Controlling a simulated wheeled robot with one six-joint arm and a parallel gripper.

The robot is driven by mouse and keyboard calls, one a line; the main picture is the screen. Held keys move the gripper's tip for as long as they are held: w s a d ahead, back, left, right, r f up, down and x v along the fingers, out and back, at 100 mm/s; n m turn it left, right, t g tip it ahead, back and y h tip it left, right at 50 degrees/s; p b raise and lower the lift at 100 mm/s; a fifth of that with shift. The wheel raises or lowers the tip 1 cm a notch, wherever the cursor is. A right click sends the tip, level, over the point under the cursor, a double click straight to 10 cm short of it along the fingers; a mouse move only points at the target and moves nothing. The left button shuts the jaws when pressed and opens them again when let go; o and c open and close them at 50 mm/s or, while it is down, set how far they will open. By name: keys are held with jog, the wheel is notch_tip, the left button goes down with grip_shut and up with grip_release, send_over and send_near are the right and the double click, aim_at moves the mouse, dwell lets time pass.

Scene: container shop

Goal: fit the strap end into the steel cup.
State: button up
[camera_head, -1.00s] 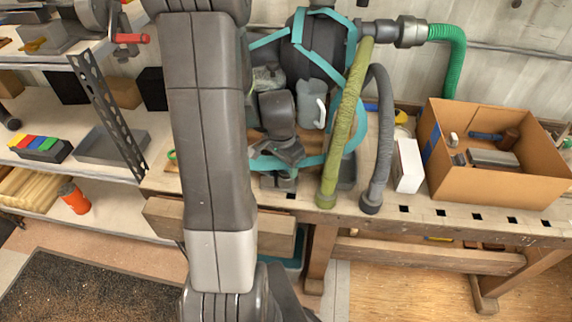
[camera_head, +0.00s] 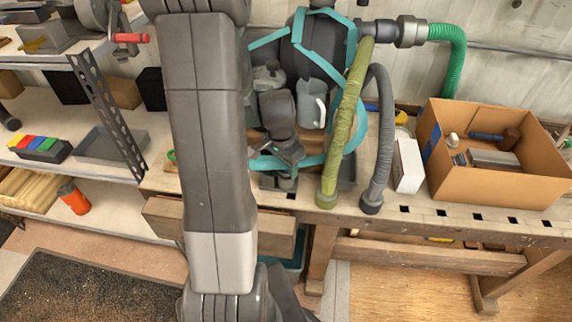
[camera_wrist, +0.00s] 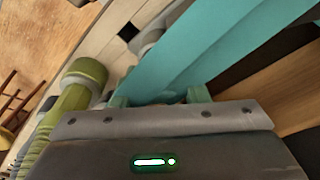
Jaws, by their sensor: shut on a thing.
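A teal strap (camera_head: 266,163) hangs from the dark round tank and loops down over the bench; it fills much of the wrist view (camera_wrist: 215,48). My gripper (camera_wrist: 158,97) is shut on the strap, which passes between its fingertips. In the head view my gripper (camera_head: 280,180) is low over the bench's front part, left of the green hose. A grey metal cup with a handle (camera_head: 312,105) shows behind and right of my wrist, and I take it for the steel cup. The strap's free end is not clearly seen.
A green ribbed hose (camera_head: 335,170) and a grey hose (camera_head: 382,150) hang right of my gripper. Beyond them stand a white box (camera_head: 408,166) and an open cardboard box (camera_head: 490,185) holding tools. A shelf (camera_head: 90,220) stands left. The bench front edge has square holes.

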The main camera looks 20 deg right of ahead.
jog(key=shift+f+b, duration=0.5)
jog(key=shift+s+a+f, duration=0.1)
jog(key=shift+s+f, duration=0.05)
jog(key=shift+s, duration=0.05)
